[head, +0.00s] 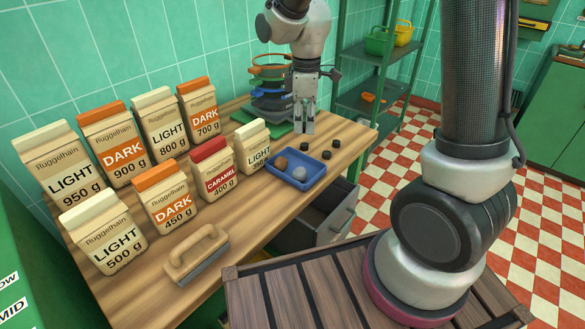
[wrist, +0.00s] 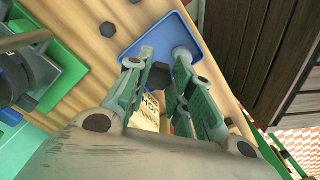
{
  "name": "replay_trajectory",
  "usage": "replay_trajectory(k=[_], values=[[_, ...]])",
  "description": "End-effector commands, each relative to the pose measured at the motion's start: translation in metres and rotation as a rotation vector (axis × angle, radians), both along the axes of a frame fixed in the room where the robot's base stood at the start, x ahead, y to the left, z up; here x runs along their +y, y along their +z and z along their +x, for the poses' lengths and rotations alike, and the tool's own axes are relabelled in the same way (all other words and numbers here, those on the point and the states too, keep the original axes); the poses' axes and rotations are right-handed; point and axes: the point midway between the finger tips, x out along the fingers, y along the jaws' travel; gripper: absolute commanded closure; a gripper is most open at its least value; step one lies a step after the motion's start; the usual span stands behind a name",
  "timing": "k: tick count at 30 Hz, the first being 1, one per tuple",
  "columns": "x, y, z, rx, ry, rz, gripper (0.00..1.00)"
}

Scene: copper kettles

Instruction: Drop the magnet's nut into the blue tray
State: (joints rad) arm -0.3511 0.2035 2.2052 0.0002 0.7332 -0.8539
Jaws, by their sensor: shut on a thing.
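The blue tray (head: 318,172) lies on the wooden worktop; its corner also shows in the wrist view (wrist: 150,27). I cannot tell which thing is the magnet.
Several cartons, including a small LIGHT one (head: 253,145), stand left of the tray. Stacked coloured pans (head: 269,95) stand behind. A wooden-handled tool (head: 198,255) lies in front.

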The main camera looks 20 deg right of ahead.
Motion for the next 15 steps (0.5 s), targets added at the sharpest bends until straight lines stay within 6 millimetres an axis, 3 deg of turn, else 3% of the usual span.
replay_trajectory(k=[5,15], values=[[0.004,-0.005,-0.006,0.002,0.086,0.0,0.99],[0.003,-0.045,-0.006,0.003,0.082,-0.001,0.99]])
